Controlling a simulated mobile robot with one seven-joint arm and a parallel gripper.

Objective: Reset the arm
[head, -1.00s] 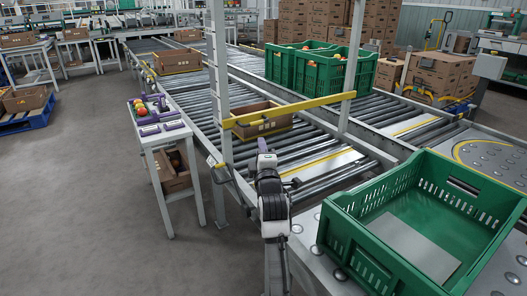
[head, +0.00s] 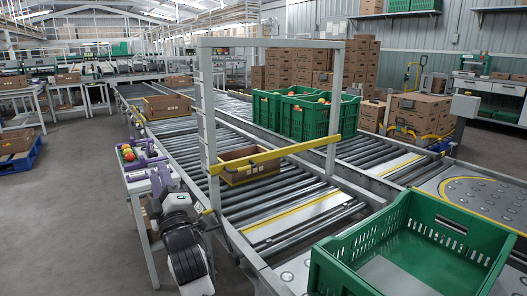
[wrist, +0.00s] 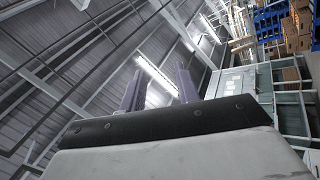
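My arm rises at the bottom left of the head view, beside the small side table (head: 137,186). My gripper (head: 158,176) is at its upper end, in front of the table's right side in the picture. I cannot tell from this view whether it touches anything there. In the wrist view my gripper (wrist: 159,88) has two purple fingers standing well apart, with nothing between them. Behind them are only the roof, lamps and far shelving.
Round red and green produce and purple items lie on the side table. A large empty green crate (head: 345,250) stands at the lower right. The roller conveyor carries cardboard trays (head: 236,178) under a grey frame with a yellow bar (head: 285,147). Open floor lies left.

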